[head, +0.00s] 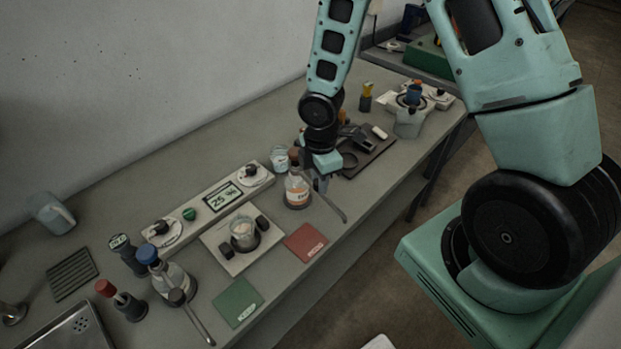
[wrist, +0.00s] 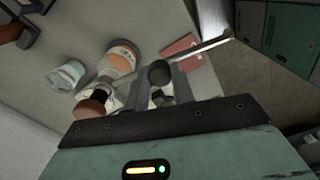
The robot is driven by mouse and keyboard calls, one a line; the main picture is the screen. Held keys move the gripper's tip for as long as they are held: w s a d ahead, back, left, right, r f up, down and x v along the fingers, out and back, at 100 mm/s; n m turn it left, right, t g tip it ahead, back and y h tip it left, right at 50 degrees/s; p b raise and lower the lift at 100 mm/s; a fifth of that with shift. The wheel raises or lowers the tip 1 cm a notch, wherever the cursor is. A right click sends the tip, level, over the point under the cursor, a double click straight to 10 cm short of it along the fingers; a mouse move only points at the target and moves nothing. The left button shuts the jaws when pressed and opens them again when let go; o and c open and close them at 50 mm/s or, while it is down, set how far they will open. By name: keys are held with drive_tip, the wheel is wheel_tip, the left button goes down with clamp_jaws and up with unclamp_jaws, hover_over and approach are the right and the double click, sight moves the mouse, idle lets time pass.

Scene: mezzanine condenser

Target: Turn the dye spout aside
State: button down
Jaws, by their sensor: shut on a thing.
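A glass bottle with an orange label and brown stopper (head: 296,190) stands on the bench; it also shows in the wrist view (wrist: 121,58). Beside it is a pale metal spout bar (head: 331,208) with a dark round knob (wrist: 160,72) at its near end. In the wrist view the bar (wrist: 205,48) runs to the upper right. My gripper (head: 320,184) is right of the bottle, its fingers shut on the spout's knob. The grip is partly hidden. A second spout bar (head: 196,322) stands by the blue-capped bottle (head: 170,279). The label text is too small to read.
A stirrer plate with a beaker (head: 243,234) is left of my gripper, by a panel reading 25 % (head: 223,197). A red mat (head: 305,243) and a green mat (head: 238,302) lie in front. A small beaker (head: 280,159) stands behind the orange-labelled bottle. A dark tray (head: 375,151) is behind right.

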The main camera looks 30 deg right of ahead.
drive_tip(key=shift+w+d+n+p, duration=0.2)
drive_tip(key=shift+d+n+p, duration=0.15)
drive_tip(key=shift+d+n, duration=0.5)
drive_tip(key=c, duration=1.2)
unclamp_jaws()
drive_tip(key=shift+o, duration=0.2)
wheel_tip(320, 180, up, 18)
drive_tip(key=p, duration=0.1)
drive_tip(key=shift+f, duration=0.25)
drive_tip(key=s+a+f+m+b, duration=0.4)
drive_tip(key=s+a+m+b, duration=0.1)
drive_tip(key=s+a+b, duration=0.2)
drive_tip(key=s+a+f+m+b, duration=0.5)
drive_tip(key=s+a+b, duration=0.2)
drive_tip(key=s, duration=0.5)
drive_tip(key=a, duration=0.2)
drive_tip(key=shift+s+a+m+y, duration=0.15)
drive_tip(key=shift+a+m+y, duration=0.15)
drive_tip(key=shift+a+m, duration=0.1)
